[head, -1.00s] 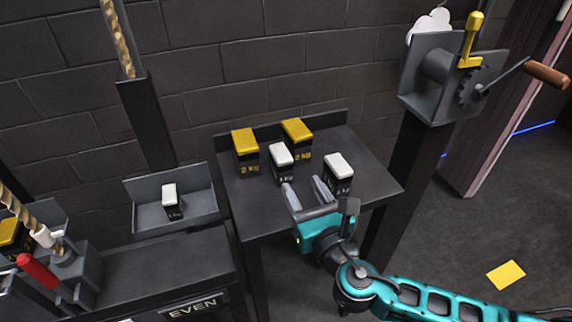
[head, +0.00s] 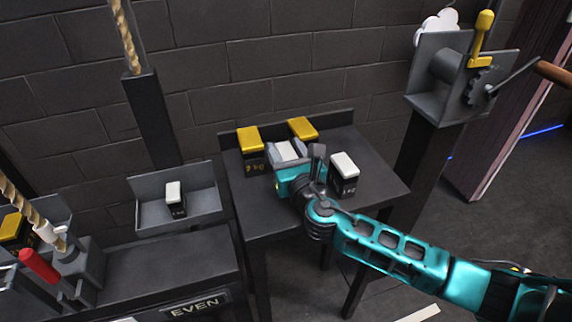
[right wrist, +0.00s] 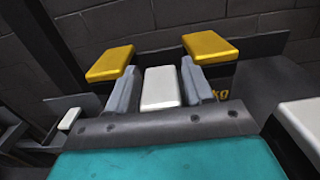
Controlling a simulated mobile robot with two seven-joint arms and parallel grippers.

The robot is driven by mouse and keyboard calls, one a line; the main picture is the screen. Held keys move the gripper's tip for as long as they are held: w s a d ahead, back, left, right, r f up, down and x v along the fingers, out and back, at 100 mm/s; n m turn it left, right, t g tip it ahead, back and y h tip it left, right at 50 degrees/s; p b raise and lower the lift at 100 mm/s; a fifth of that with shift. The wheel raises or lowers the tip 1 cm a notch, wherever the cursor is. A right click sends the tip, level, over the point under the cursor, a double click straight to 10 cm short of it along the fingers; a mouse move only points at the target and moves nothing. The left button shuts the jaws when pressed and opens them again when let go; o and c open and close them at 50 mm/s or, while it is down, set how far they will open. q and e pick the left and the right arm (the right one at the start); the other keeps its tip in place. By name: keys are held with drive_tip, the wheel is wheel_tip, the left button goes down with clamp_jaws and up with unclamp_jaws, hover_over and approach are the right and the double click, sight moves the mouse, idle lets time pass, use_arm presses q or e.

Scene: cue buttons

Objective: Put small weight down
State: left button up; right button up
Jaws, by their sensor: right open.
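A small white-topped weight (head: 286,151) stands on the dark table (head: 265,217). My right gripper (head: 288,148) is open with its fingers on either side of it. In the right wrist view the white top (right wrist: 160,88) lies between the two grey fingers, with narrow gaps showing. A second small white-topped weight (head: 344,172) stands just right of the gripper; its top also shows in the right wrist view (right wrist: 303,122). A third small white-topped weight (head: 174,197) sits in the grey tray (head: 205,205) at the left. My left gripper is not in view.
Two larger yellow-topped weights (head: 250,145) (head: 303,128) stand at the table's back. A crank mechanism (head: 450,75) on a post is at the right. A bench with a red-handled lever (head: 38,265) and an EVEN sign (head: 197,304) is at the lower left. The table's front is clear.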

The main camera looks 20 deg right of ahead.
clamp_jaws()
idle(0.5)
drive_tip(key=shift+r, duration=0.2)
